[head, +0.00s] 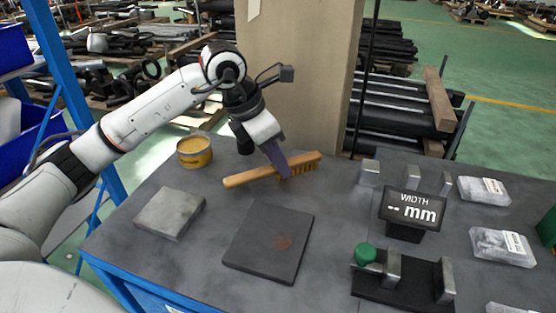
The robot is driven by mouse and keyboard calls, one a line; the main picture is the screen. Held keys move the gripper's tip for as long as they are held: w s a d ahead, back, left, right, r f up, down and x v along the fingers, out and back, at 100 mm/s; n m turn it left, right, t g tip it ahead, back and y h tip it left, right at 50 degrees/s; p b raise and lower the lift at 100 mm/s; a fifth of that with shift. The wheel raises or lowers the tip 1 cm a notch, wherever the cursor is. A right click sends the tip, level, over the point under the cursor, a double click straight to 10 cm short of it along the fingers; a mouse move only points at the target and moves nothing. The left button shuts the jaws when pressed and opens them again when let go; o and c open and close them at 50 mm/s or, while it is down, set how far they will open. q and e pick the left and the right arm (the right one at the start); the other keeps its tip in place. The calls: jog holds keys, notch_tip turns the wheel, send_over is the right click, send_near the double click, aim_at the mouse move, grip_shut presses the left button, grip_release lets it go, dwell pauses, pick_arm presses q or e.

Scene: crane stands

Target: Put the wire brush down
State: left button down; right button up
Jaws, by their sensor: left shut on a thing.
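The wire brush (247,177) has a long orange-brown wooden handle and lies roughly level, its handle end to the left and its bristles on the right half. My left gripper (284,172) comes down from above and is shut on the brush near its bristle part. The brush is over the back part of the dark grey tabletop (222,197), behind the dark square plate. I cannot tell whether its bristles touch the top. My right gripper is not in view.
A dark square plate (268,243) and a grey block (169,213) lie in front. A yellow tin (194,151) stands at the back left. A width display (411,209), a green-knobbed fixture (404,275) and clear packets (484,190) fill the right. A pillar (300,75) rises behind.

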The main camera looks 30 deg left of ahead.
pick_arm(q)
jog(key=c, duration=1.6)
grip_release()
jog(key=shift+r, duration=0.2)
jog(key=v, duration=1.1)
jog(key=shift+s+a+r+p, duration=0.1)
jog(key=shift+s+r+p, duration=0.05)
jog(key=shift+r+p, duration=0.25)
jog(key=shift+f, duration=0.1)
